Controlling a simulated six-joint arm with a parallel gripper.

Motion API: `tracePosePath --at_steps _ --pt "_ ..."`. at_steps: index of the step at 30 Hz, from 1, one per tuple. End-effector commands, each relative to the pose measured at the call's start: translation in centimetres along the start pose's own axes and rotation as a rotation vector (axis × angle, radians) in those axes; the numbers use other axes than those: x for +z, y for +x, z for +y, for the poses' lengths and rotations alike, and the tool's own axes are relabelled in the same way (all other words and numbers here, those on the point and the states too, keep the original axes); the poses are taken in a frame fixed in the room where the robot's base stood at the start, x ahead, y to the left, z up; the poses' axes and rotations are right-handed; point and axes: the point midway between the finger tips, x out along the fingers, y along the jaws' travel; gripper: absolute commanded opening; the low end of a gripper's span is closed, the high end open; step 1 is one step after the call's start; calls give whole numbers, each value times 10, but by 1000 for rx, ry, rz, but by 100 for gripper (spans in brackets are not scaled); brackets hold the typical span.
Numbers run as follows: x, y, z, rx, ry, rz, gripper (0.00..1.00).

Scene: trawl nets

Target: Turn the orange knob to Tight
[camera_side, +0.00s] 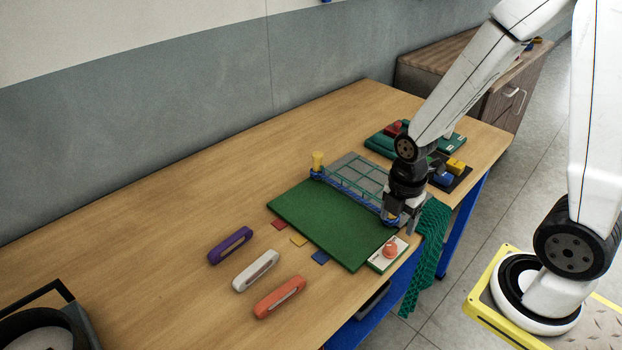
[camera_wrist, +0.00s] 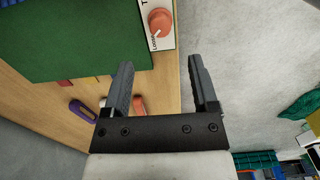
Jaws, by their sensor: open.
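The orange knob (camera_side: 390,250) sits on a small white plate (camera_side: 378,262) at the right front corner of the green board, near the table edge. In the wrist view the knob (camera_wrist: 160,22) lies at the top, beyond the fingertips. Its white pointer mark appears directed toward the word "Loose" on the plate; only a "T" of the other label shows at the top edge. My gripper (camera_side: 402,226) is above the board's right edge, just behind the knob in the side view. The wrist view shows my gripper (camera_wrist: 160,65) open, with nothing between its fingers.
The green board (camera_side: 320,222) bears a blue-roped frame with a yellow post (camera_side: 317,160). A teal net (camera_side: 432,240) hangs over the table edge beside my gripper. Purple (camera_side: 230,245), white (camera_side: 255,271) and orange (camera_side: 279,297) floats lie left. Trays with blocks (camera_side: 455,166) stand behind.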

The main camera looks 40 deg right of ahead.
Motion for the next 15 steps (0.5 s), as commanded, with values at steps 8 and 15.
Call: tracePosePath --at_steps 8,15 --pt "0 1 0 -2 -15 0 76" --pt "0 8 0 -3 -14 0 76"
